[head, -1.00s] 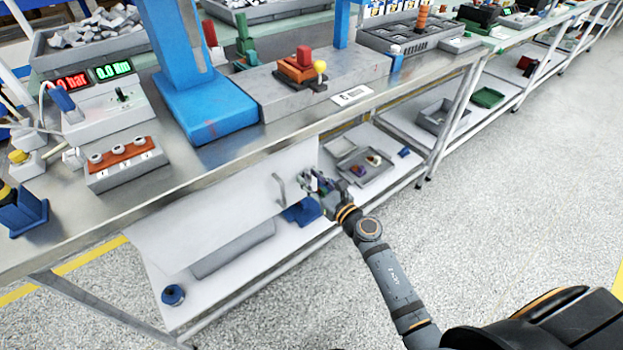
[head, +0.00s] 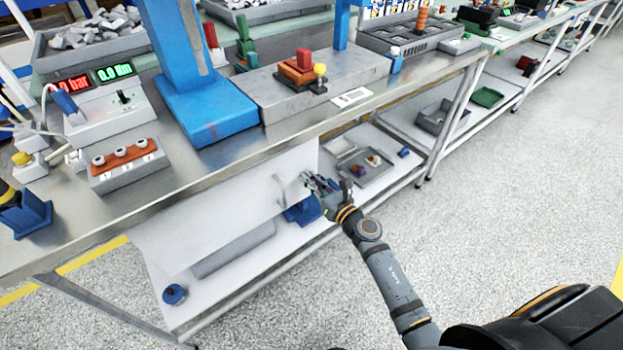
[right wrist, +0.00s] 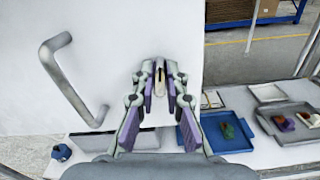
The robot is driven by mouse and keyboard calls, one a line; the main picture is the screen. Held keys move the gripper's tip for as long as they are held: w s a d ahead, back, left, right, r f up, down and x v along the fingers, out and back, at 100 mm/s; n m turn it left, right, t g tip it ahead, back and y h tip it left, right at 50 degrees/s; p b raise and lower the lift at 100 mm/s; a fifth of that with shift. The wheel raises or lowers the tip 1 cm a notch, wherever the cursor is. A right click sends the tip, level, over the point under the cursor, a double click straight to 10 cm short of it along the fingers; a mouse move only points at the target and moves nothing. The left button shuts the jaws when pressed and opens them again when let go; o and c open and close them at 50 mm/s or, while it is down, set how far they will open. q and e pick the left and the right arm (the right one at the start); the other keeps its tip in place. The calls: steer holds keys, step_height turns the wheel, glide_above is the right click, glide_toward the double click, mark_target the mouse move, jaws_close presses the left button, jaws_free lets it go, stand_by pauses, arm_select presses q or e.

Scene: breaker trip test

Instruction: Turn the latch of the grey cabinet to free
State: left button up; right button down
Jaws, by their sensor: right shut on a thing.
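The grey cabinet shows its pale front door (head: 220,210) under the bench in the head view; the door also fills much of the right wrist view (right wrist: 215,50). A bar handle (right wrist: 75,82) is on the door, left of my gripper in the right wrist view. My right gripper (right wrist: 159,75) is at the door's right part, its fingers closed around a small upright latch (right wrist: 159,72), which the fingertips partly hide. In the head view my right gripper (head: 313,183) is at the door's right side. My left gripper is not in view.
A blue tray (right wrist: 222,132) and a grey tray (right wrist: 295,122) with small parts lie on the lower shelf to the right. The bench top (head: 120,205) overhangs the cabinet, carrying a blue press (head: 205,110) and a switch box (head: 127,167). The floor at right is clear.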

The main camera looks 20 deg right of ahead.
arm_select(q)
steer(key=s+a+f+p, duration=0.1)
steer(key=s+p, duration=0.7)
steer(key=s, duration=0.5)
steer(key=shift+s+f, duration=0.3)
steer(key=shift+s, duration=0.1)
arm_select(e)
steer(key=m, duration=1.5)
steer(key=shift+d+f+m, duration=0.1)
steer(key=shift+d+m, duration=0.05)
steer(key=shift+m, duration=0.25)
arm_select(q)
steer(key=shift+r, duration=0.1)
arm_select(e)
steer(key=c, duration=1.4)
jaws_free()
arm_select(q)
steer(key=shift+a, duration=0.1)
arm_select(e)
steer(key=v, duration=1.2)
